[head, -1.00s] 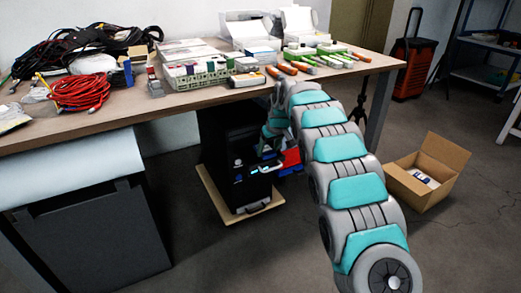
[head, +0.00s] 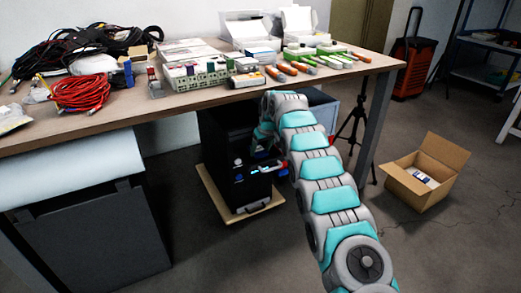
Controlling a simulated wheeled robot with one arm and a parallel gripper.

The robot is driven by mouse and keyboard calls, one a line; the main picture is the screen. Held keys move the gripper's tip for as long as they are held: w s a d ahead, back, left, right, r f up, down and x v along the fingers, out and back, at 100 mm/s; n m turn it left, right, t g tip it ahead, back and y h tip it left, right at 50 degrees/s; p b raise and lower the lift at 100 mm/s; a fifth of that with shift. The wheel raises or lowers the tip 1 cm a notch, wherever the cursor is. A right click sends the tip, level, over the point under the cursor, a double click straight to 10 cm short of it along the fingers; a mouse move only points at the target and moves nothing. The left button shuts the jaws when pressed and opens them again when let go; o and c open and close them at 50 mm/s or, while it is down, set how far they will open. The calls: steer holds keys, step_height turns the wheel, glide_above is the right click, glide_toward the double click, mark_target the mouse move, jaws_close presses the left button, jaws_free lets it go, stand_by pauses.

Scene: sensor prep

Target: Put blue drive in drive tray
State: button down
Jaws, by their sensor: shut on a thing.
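My gripper (head: 268,152) is small in the head view, low under the table, in front of the black computer tower (head: 222,146). It is shut, with its fingers mostly hidden by shadow and by my own wrist. A small bright blue piece, which looks like the blue drive (head: 255,171), shows at the tower's front face beside the fingertips. Whether it is still in the tower's front cannot be told. White and red bits show just right of it. I cannot make out which thing is the drive tray.
The tower stands on a wooden board (head: 262,207) on the floor. The table (head: 150,105) above carries cables, electronics and several screwdrivers. A dark cabinet (head: 95,225) stands left, and an open cardboard box (head: 425,175) right. A tripod (head: 355,125) stands behind my arm.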

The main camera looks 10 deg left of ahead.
steer(key=shift+w+f, duration=0.1)
steer(key=shift+f, duration=0.15)
jaws_free()
stand_by(0.3)
